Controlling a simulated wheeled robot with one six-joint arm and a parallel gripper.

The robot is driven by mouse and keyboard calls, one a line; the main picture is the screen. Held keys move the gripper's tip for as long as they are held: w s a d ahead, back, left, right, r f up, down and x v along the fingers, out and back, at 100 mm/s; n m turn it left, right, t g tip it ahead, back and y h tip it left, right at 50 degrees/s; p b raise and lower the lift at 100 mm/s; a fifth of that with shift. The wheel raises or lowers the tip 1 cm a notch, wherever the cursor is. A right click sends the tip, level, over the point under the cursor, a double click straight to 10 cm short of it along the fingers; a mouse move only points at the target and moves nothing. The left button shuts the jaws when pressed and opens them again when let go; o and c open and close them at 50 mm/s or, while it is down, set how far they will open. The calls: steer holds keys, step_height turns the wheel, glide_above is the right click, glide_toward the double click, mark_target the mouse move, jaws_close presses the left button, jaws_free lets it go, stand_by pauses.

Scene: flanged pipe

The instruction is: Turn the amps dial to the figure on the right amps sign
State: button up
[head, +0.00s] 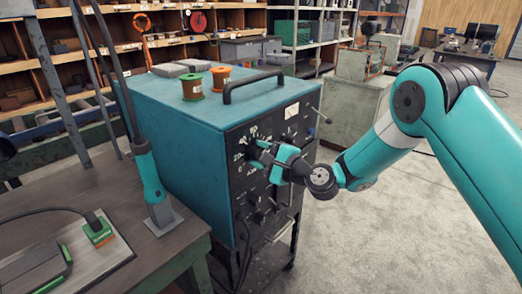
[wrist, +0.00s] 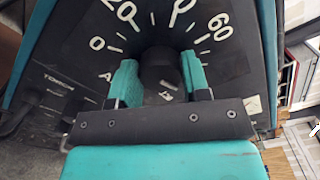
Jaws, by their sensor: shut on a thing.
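The teal welding machine (head: 190,108) has a black front panel with the amps dial. In the wrist view the dial's dark round knob (wrist: 160,68) sits between the two teal fingers of my gripper (wrist: 158,80), which is shut on it. White figures 0, 20 and 60 show around the knob, with another figure cut off at the top. A small white mark shows on the knob's near side; its pointer is not clear. In the head view my gripper (head: 264,156) is at the panel and covers most of the knob. I cannot make out an amps sign with a readable figure.
Other knobs (head: 256,217) are lower on the panel. A workbench (head: 150,255) stands at the left. Floor (head: 365,240) to the right is clear.

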steer(key=shift+m, duration=0.6)
steer(key=shift+p, duration=0.3)
steer(key=o, duration=0.9)
steer(key=shift+d, duration=0.1)
steer(key=shift+o, duration=0.2)
steer(key=b+v, duration=1.2)
steer(key=v, duration=0.5)
steer(key=shift+b, duration=0.4)
